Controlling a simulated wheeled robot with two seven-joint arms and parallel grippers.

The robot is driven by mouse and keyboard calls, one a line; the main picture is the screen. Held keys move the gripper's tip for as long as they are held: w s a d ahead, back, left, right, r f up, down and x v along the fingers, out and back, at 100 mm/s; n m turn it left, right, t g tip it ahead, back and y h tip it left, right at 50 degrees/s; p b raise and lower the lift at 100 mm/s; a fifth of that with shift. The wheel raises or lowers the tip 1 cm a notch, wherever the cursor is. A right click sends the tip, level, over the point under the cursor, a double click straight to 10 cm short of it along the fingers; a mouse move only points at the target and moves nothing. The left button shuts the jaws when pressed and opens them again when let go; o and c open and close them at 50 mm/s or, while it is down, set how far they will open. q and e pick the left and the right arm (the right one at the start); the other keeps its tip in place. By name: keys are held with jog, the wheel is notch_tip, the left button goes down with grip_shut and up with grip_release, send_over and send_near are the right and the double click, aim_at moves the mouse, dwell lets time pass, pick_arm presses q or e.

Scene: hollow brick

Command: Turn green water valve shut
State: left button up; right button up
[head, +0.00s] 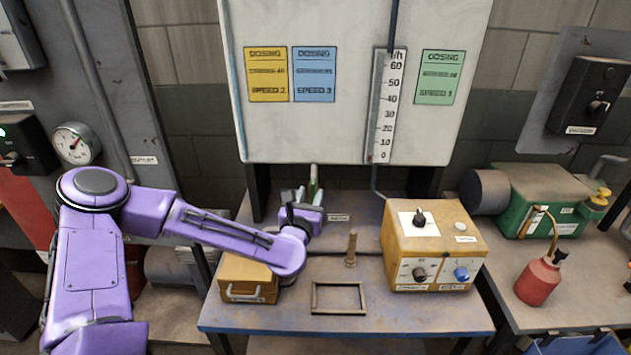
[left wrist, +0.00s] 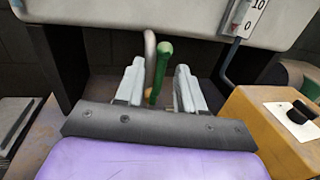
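The green water valve handle (head: 313,181) stands upright below the white panel, at the back of the bench. In the left wrist view the green handle (left wrist: 164,52) rises beside a grey pipe, with a bit of brass near its foot. My left gripper (head: 304,194) is open in front of the valve. In the left wrist view its two fingers (left wrist: 159,72) stand on either side of the handle, with gaps visible. I cannot tell how far the handle reaches between them. The handle's lower part is partly hidden by the gripper. My right gripper is not in view.
A yellow control box (head: 433,246) stands right of the gripper on the bench (head: 350,318). A smaller yellow case (head: 247,280) sits under my left forearm. A brown peg (head: 351,249) and an empty frame (head: 338,298) are in front. The white panel (head: 350,120) overhangs the valve.

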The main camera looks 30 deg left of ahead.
aim_at(314, 192)
pick_arm(q)
jog(key=x, duration=0.2)
jog(key=p+x, duration=0.1)
jog(key=x, duration=0.2)
jog(key=shift+w+f, duration=0.1)
jog(key=shift+f, duration=0.1)
jog(key=shift+r, duration=0.1)
grip_shut()
jog(key=shift+d+m, duration=0.15)
jog(key=shift+m, duration=0.15)
jog(key=w+d+f+m+g+y+b, duration=0.2)
jog(key=f+m, duration=0.5)
jog(key=m, duration=0.8)
jog(key=shift+w+d+g+b, duration=0.55)
jog(key=shift+d+g+b, duration=0.4)
jog(key=shift+d, duration=0.6)
jog(key=shift+f, duration=0.1)
